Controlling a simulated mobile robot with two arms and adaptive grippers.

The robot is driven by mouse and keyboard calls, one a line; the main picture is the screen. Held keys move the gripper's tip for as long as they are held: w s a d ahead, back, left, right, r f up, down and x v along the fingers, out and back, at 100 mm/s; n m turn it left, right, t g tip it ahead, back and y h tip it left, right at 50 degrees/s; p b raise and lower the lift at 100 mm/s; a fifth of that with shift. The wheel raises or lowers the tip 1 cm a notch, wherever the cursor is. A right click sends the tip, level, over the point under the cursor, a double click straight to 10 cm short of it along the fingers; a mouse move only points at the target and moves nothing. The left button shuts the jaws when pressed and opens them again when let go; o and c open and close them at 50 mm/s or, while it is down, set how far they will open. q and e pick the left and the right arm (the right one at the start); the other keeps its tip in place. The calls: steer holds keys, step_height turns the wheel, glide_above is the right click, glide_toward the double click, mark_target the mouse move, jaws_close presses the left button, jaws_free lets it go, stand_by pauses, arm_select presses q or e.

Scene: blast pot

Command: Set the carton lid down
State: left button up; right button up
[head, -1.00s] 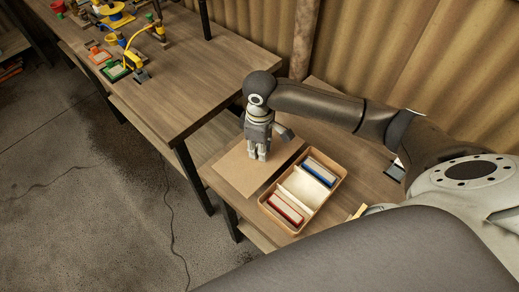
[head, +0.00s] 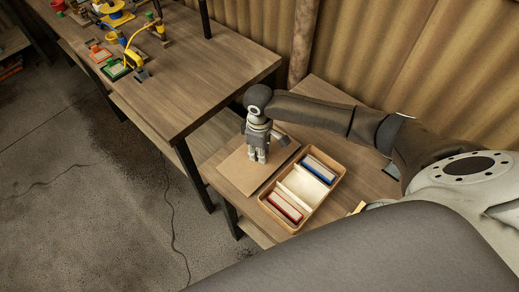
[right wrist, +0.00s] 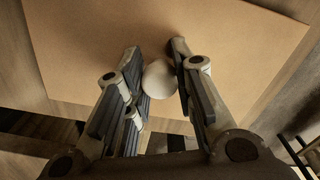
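The carton lid (head: 236,175) is a flat, light brown board over the lower wooden table. It has a pale round knob (right wrist: 159,78), seen in the right wrist view. My right gripper (head: 257,159) points down over the lid, its fingers on both sides of the knob. It looks shut on the knob. In the right wrist view the lid (right wrist: 90,50) spreads out under the fingers of the right gripper (right wrist: 163,85). I cannot tell whether the lid's underside touches the table. My left gripper is out of view.
A tan tray (head: 293,233) with red-edged (head: 284,207) and blue-edged (head: 319,168) blocks stands close to the lid's right. A higher bench (head: 190,85) with colourful fixtures is at the upper left. A corrugated wall (head: 410,60) is behind. Bare table lies beyond the tray.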

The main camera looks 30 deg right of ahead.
steer(key=o, duration=0.3)
steer(key=shift+o, duration=0.2)
step_height(320, 180, up, 12)
steer(key=b, duration=0.1)
steer(key=shift+r+b, duration=0.2)
steer(key=shift+b, duration=0.1)
